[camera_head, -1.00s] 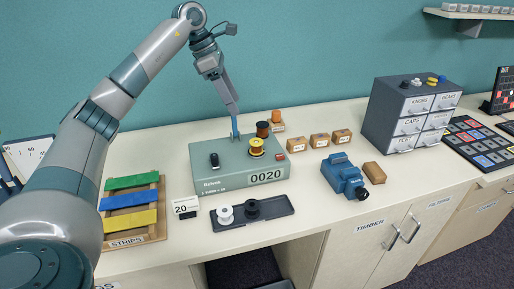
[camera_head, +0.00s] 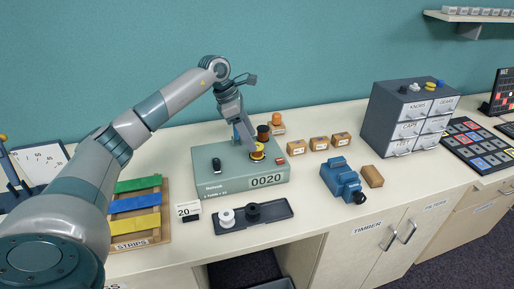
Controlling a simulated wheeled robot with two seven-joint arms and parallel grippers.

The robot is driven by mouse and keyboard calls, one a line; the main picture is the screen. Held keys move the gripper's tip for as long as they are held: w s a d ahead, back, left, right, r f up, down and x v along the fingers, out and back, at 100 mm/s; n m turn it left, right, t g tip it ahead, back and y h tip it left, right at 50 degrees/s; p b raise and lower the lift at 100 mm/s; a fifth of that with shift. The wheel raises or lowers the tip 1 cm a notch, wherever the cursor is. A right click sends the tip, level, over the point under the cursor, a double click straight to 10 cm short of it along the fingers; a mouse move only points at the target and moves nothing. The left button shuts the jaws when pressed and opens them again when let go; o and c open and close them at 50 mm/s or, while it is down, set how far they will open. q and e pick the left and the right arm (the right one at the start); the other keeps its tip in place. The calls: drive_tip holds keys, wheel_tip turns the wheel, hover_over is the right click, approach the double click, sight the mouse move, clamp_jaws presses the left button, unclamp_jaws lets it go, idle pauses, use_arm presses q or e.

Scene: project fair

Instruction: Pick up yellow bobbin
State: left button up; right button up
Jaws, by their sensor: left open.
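The fingers partly cover the bobbin, and the jaws are open. I cannot tell whether the fingers touch it. A dark brown bobbin (camera_head: 263,133) stands just behind, close to the gripper. An orange bobbin (camera_head: 276,119) stands further back. My right gripper is not in view.
A dark tray (camera_head: 282,209) with a white spool (camera_head: 226,217) and a black spool (camera_head: 253,212) lies in front of the box. Small cardboard boxes (camera_head: 318,143) and a blue machine (camera_head: 341,179) stand to the right. A strip rack (camera_head: 137,240) lies to the left.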

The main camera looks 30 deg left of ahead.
sight(258, 147)
use_arm(q)
drive_tip(key=shift+f, duration=0.25)
drive_tip(key=shift+w+d+f+p, duration=0.35)
drive_tip(key=shift+f+p, duration=0.15)
drive_tip(key=shift+p, duration=0.2)
drive_tip(key=p+x, duration=0.1)
drive_tip(key=x, duration=0.2)
drive_tip(key=shift+w+a+p, duration=0.15)
drive_tip(key=shift+p, duration=0.2)
drive_tip(key=shift+w+f, duration=0.1)
drive_tip(key=shift+f, duration=0.4)
drive_tip(key=c, duration=1.1)
